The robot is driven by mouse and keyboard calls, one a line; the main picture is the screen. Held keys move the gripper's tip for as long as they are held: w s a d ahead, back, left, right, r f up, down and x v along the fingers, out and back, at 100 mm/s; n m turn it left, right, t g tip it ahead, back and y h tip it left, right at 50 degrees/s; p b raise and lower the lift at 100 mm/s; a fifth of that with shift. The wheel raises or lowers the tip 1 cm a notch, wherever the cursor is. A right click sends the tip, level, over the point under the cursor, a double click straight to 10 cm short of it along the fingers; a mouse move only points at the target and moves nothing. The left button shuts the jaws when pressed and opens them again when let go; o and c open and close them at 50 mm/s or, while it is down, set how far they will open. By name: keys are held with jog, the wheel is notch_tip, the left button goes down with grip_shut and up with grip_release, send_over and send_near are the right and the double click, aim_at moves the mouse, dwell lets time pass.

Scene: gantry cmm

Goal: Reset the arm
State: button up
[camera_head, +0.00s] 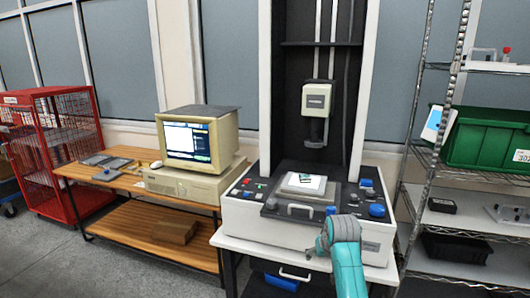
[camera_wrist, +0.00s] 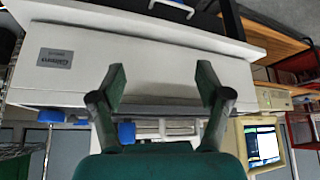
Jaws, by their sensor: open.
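My teal arm (camera_head: 348,262) reaches up from the bottom of the head view, in front of the measuring machine (camera_head: 255,222). My gripper (camera_wrist: 160,80) shows in the wrist view with its two dark green fingers spread apart and nothing between them. In the head view it is small and partly hidden by my arm, near the machine's front edge. The wrist view looks upside down at the machine's white front panel (camera_wrist: 155,78), which fills the space behind the fingers. Whether the fingers touch the machine I cannot tell.
A wooden bench (camera_head: 140,186) with an old computer monitor (camera_head: 190,140) stands left of the machine. A red cage cart (camera_head: 65,150) is further left. A wire shelf (camera_head: 470,176) with a green bin (camera_head: 475,140) stands at the right. Grey floor (camera_head: 60,260) is open at lower left.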

jog(key=s+f+t, duration=0.2)
jog(key=s+f, duration=1.2)
jog(key=f, duration=0.4)
jog(key=s+f+t, duration=0.1)
jog(key=s+f, duration=0.2)
jog(key=s, duration=0.6)
jog(key=s+f+t, duration=0.1)
jog(key=s+f, duration=0.2)
jog(key=s, duration=0.7)
jog(key=s+r+t, duration=0.1)
jog(key=s+r, duration=0.1)
jog(key=s, duration=0.9)
jog(key=s+r+t, duration=0.3)
jog(key=s+r, duration=1.4)
jog(key=s, duration=0.4)
jog(key=shift+d+r+m, duration=0.2)
jog(key=shift+r+m, duration=0.1)
jog(key=shift+r, duration=0.05)
